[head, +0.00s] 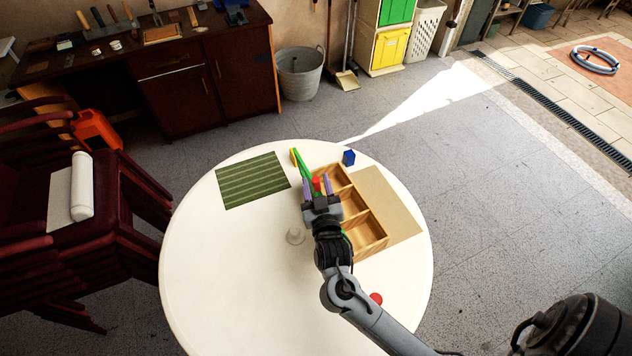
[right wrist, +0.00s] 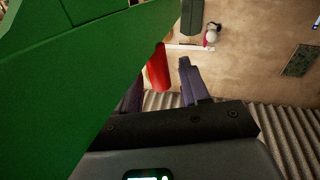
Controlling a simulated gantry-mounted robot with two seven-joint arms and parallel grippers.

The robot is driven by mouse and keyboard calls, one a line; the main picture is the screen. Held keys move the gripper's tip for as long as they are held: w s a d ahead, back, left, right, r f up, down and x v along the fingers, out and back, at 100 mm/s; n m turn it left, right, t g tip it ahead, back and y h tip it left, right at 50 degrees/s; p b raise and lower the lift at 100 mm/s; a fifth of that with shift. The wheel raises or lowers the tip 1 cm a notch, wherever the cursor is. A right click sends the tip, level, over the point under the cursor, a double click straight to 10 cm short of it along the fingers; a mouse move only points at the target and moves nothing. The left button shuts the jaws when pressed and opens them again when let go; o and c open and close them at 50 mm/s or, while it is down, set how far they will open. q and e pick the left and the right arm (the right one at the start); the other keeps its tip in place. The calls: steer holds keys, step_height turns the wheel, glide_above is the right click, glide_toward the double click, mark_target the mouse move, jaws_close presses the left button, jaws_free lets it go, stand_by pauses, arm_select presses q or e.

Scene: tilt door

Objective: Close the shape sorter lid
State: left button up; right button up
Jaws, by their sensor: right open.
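The wooden shape sorter box (head: 376,236) sits on the round white table with open compartments. Its green lid (head: 303,164) stands raised and tilted at the box's left side, seen nearly edge-on. The lid's face fills the left of the right wrist view (right wrist: 75,75). My right gripper (head: 318,186) is open at the lid, over the box's left edge. A red cylinder (right wrist: 157,68) shows beside the lid, between the two purple fingers in the picture; I cannot tell whether they touch it. The lid partly hides one finger. My left gripper is not in view.
A blue block (head: 348,158) stands behind the box. A green striped mat (head: 252,181) lies left, a beige mat (head: 390,200) right. A small pale piece (head: 295,236) and a red piece (head: 376,298) sit nearer. The table's (head: 220,270) front left is clear.

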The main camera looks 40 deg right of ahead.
steer(key=shift+w+d, duration=0.3)
steer(key=shift+w, duration=0.2)
steer(key=shift+c, duration=0.4)
jaws_close()
